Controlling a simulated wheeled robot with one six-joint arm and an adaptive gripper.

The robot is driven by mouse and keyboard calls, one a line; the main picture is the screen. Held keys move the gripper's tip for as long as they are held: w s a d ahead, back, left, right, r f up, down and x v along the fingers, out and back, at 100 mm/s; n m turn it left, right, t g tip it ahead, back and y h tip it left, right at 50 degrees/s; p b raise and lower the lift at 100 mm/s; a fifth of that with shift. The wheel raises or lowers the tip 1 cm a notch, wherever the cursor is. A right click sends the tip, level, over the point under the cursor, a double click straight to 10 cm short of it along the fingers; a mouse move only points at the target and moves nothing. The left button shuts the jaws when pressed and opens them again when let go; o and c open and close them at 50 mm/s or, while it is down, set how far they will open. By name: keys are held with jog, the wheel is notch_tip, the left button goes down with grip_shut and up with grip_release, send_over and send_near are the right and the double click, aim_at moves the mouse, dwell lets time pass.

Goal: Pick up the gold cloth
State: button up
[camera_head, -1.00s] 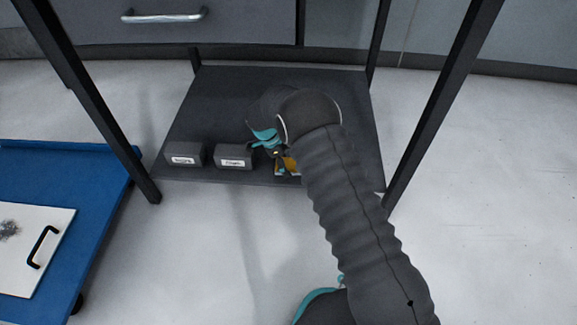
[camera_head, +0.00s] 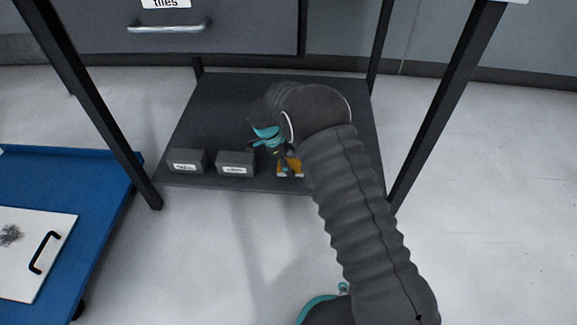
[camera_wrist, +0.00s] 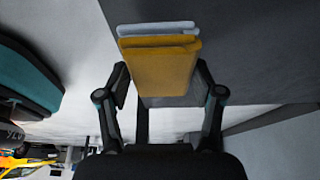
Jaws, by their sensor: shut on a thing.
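The gold cloth (camera_wrist: 160,72) is a folded yellow-gold pad between the two fingers of my gripper (camera_wrist: 162,88) in the wrist view. A finger touches or nearly touches each side of it. A pale blue-grey folded cloth (camera_wrist: 157,28) shows just beyond the gold one in that view. In the head view the gold cloth (camera_head: 293,165) is a small patch by the front edge of the low dark shelf, partly hidden by my arm. My gripper (camera_head: 279,157) is mostly hidden there too, behind my own wrist.
Two small dark labelled boxes (camera_head: 187,161) (camera_head: 236,163) stand on the shelf (camera_head: 215,95) to the left of the gold cloth. Black frame legs (camera_head: 445,105) rise at the shelf's corners. A blue cart (camera_head: 105,180) with a white handled panel (camera_head: 30,262) stands at the left.

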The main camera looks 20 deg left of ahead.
jog(key=s+d+r, duration=0.6)
jog(key=s+d, duration=0.1)
jog(key=shift+s+d+r+p, duration=0.2)
jog(key=shift+s+d+p, duration=0.1)
jog(key=shift+d+p, duration=0.1)
